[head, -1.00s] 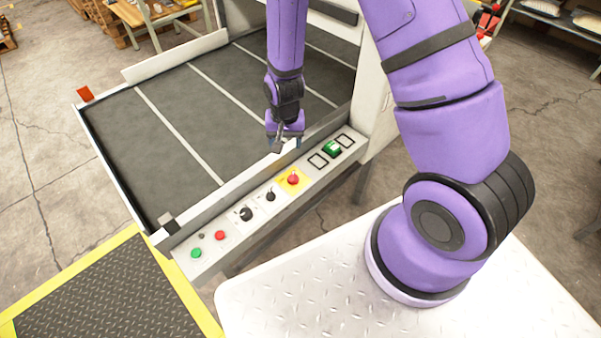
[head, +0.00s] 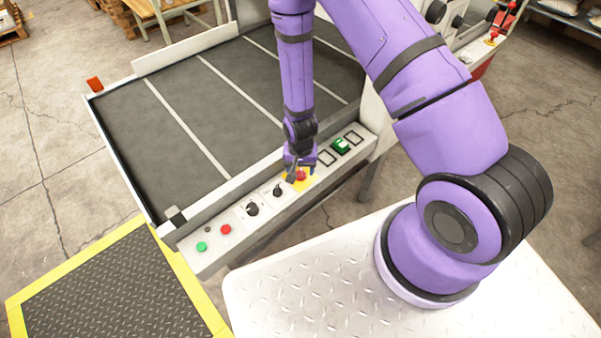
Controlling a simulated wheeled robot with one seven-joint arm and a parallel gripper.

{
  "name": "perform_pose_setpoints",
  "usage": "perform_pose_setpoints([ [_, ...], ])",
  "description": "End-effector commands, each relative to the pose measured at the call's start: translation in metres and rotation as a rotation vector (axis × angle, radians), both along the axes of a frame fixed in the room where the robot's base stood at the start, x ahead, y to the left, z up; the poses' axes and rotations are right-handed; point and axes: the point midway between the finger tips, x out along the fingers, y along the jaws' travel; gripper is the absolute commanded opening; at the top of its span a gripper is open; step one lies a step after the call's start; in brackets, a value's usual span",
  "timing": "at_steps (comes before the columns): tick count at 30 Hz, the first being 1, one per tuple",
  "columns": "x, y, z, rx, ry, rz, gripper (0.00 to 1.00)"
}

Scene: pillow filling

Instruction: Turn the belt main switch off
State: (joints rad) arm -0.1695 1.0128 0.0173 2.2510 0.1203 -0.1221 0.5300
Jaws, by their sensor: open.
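The belt's control panel (head: 225,228) runs along the near edge of the dark conveyor belt (head: 185,125). From left to right it has a green button (head: 201,246), a red button (head: 226,230), two black rotary knobs (head: 252,209) and (head: 278,191), a red button on a yellow plate (head: 301,175), and a lit green switch (head: 341,146) between two black-framed squares. No readable label shows which control is the main switch. My gripper (head: 292,177) is open and points down beside the red button on the yellow plate. It partly covers that plate. I cannot tell whether it touches the panel.
A yellow-edged black step plate (head: 105,285) lies at the lower left. My arm covers the right part of the view. A white machine with black knobs (head: 458,20) stands behind it. A red tab (head: 95,84) stands at the belt's far left corner.

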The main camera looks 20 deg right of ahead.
Motion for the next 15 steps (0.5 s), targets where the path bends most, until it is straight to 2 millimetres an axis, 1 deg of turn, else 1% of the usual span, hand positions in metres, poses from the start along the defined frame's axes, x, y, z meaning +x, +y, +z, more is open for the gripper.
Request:
perform_pose_setpoints([
  [1, 0.000, 0.000, -0.007, 0.000, 0.001, -0.001, 0.60],
  [3, 0.000, 0.000, -0.015, 0.000, 0.000, -0.001, 0.60],
  [6, 0.000, 0.000, -0.022, 0.000, 0.001, -0.001, 0.60],
  [10, 0.000, 0.000, -0.028, 0.000, 0.000, -0.001, 0.60],
  [15, 0.001, 0.000, -0.029, 0.000, -0.001, -0.001, 0.60],
])
